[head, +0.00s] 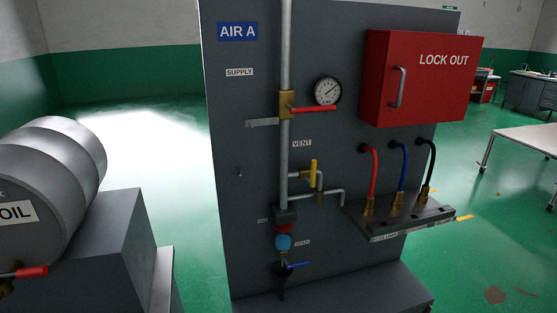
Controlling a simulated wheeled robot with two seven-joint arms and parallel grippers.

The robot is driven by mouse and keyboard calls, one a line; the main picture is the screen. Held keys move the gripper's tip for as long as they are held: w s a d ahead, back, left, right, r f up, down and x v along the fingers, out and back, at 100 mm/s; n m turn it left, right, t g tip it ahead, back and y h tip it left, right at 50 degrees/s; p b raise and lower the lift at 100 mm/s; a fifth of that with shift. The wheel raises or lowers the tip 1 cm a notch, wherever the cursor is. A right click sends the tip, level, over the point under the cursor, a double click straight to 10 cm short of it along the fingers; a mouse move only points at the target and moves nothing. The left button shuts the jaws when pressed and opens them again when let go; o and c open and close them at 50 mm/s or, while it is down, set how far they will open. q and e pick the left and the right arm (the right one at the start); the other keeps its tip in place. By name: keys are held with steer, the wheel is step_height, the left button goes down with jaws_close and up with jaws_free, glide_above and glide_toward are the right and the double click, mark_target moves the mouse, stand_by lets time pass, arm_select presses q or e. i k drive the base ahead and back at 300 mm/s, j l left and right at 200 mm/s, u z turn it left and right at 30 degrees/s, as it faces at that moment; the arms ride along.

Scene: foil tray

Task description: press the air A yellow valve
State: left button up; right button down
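The AIR A panel (222,130) stands upright in the middle of the head view, with a blue AIR A sign (237,31) at its top left. The yellow valve handle (313,172) sits on a small side pipe below the VENT label (302,143). The handle stands about upright, right of the main vertical pipe (285,150). Neither of my grippers is in the view, and nothing touches the yellow handle.
A red-handled valve (313,109) and gauge (327,90) sit above. A red LOCK OUT box (420,85) projects at upper right. A shelf with hoses (400,220) projects right of the valve. A blue-handled drain valve (297,265) is below.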

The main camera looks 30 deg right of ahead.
mark_target(313, 174)
steer(key=l+z, duration=0.2)
steer(key=z, duration=0.2)
steer(key=k+l+z, duration=0.1)
steer(key=z, duration=0.3)
steer(key=l, duration=0.1)
